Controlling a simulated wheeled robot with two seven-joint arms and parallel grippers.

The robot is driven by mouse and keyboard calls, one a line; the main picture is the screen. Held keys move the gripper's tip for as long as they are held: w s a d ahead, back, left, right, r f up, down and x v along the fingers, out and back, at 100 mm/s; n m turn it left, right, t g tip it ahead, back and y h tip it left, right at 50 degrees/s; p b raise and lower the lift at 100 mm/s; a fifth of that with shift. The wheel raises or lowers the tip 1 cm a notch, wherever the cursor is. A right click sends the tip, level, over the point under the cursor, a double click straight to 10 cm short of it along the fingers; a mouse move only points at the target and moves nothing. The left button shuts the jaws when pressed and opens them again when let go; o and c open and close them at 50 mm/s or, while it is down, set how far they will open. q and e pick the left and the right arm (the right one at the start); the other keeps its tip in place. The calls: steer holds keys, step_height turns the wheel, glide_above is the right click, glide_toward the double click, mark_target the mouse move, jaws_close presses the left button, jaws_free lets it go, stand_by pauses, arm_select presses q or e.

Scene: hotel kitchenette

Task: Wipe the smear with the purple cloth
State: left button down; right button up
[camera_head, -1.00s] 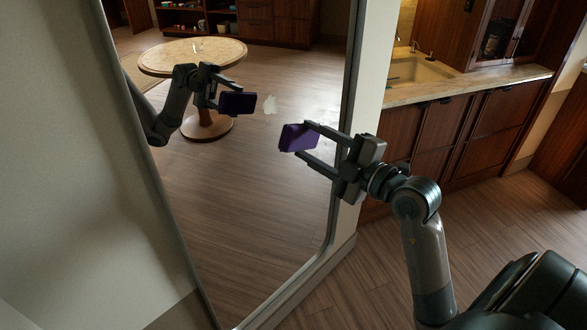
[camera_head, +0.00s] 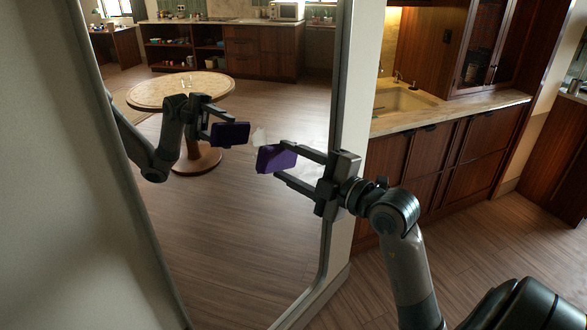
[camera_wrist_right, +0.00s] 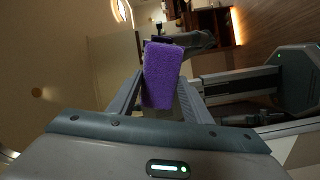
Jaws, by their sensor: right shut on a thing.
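My right gripper (camera_head: 284,160) is shut on the purple cloth (camera_head: 275,158), a small block-like pad held at the fingertips. The cloth is in front of a tall mirror (camera_head: 240,235), with a gap between it and its reflection. A pale whitish smear (camera_head: 259,136) shows on the mirror, just above and left of the cloth, which may cover its lower edge. In the right wrist view the cloth (camera_wrist_right: 162,76) stands out between the two fingers; I cannot make out the smear there. My left gripper is not in view.
The mirror's dark frame (camera_head: 333,150) runs close behind my right gripper. A counter (camera_head: 440,115) with a sink (camera_head: 400,100) stands to the right. The round table, shelves and microwave on the left are reflections. Wooden floor lies open at the lower right.

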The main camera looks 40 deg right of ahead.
steer(key=shift+w+f+b, duration=0.2)
steer(key=shift+w+b, duration=0.15)
steer(key=shift+w+a+r+b, duration=0.1)
steer(key=shift+w+a+b, duration=0.05)
steer(key=shift+w+b, duration=0.3)
steer(key=shift+w+a+r+b, duration=0.1)
steer(key=shift+w+b, duration=0.2)
steer(key=shift+w, duration=0.15)
steer(key=shift+w+a, duration=0.2)
steer(key=shift+w, duration=0.95)
steer(key=shift+w+a, duration=0.2)
steer(key=shift+w, duration=0.75)
steer(key=shift+d, duration=0.1)
steer(key=shift+w+d, duration=0.15)
steer(key=shift+d, duration=0.8)
steer(key=shift+w+d, duration=0.15)
steer(key=shift+d, duration=0.8)
steer(key=shift+p, duration=0.35)
steer(key=shift+w+p, duration=0.1)
steer(key=shift+p, duration=0.25)
